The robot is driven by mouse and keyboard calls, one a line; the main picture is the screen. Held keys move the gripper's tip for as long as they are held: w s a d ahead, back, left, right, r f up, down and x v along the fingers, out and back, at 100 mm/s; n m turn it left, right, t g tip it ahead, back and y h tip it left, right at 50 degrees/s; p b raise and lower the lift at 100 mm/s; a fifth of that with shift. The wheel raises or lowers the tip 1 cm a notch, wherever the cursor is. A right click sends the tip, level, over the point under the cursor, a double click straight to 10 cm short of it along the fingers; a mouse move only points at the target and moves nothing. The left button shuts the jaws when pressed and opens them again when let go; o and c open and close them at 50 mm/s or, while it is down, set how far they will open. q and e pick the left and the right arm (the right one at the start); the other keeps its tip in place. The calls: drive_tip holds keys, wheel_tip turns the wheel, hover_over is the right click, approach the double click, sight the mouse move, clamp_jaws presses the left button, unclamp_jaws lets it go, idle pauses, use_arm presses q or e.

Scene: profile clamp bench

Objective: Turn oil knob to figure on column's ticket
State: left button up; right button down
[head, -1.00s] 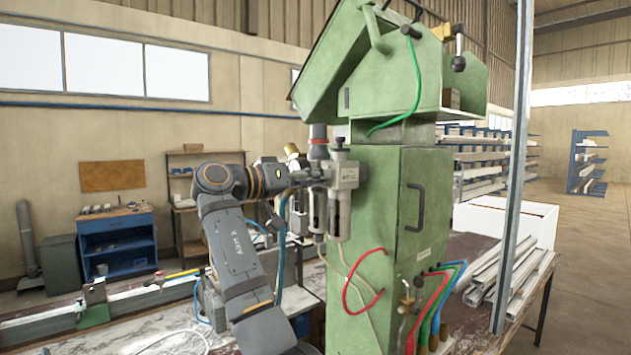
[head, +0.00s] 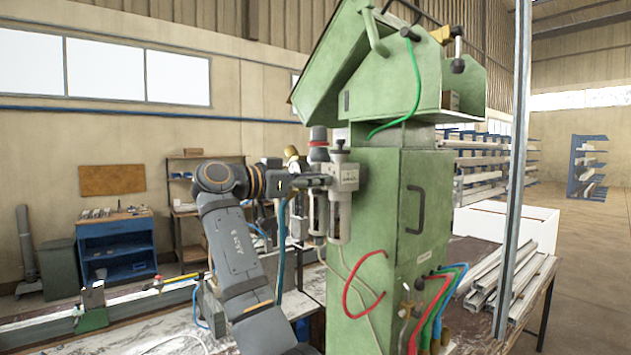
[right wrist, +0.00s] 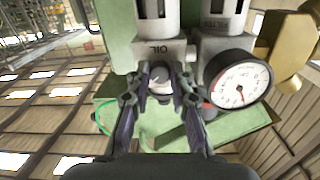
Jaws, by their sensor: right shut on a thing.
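The oil unit's grey head, lettered OIL (right wrist: 158,48), shows upside down in the right wrist view. Its small round knob (right wrist: 160,76) sits between the fingertips of my right gripper (right wrist: 161,84), which is shut on it. In the head view my right gripper (head: 318,181) reaches from the left to the grey air-service unit (head: 343,177) on the green column (head: 376,220); the knob is hidden there. A small pale label (head: 425,255) on the column is too small to read. My left gripper is not in view.
A round white gauge (right wrist: 240,84) with a red mark sits close beside the right gripper. A brass fitting (right wrist: 290,58) is beyond it. Red, green and blue hoses (head: 436,305) hang at the column's base. A metal post (head: 515,170) stands at right.

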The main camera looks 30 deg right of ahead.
idle(0.3)
drive_tip(key=c, duration=1.2)
unclamp_jaws()
drive_tip(key=a, duration=1.2)
drive_tip(key=shift+s+r, duration=0.2)
drive_tip(key=shift+s, duration=0.15)
